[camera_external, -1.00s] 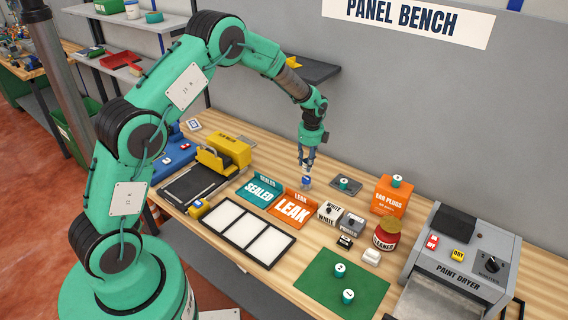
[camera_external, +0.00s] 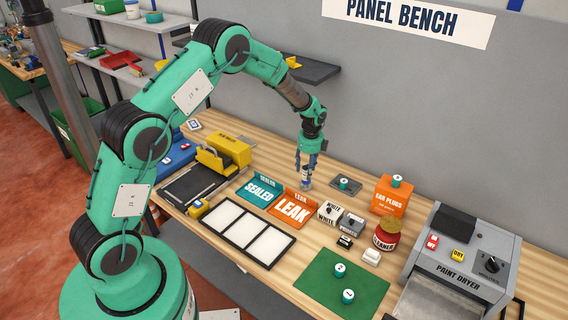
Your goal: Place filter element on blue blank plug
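My gripper (camera_external: 308,166) points straight down over the back of the bench, just behind the LEAK tray. Its fingers are around or just above a small blue and white piece (camera_external: 306,176) with a pale lower part. The fingers partly hide this piece, and I cannot tell whether they grip it. I cannot tell for sure which piece is the filter element or the blue blank plug. Small teal cylinders with white tops stand on the green mat, numbered 2 (camera_external: 340,269) and 1 (camera_external: 348,296). A similar one (camera_external: 344,183) is on a dark plate.
The teal SEALED tray (camera_external: 262,188) and orange LEAK tray (camera_external: 292,207) stand left and in front of my gripper. The green mat (camera_external: 318,288) has free room.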

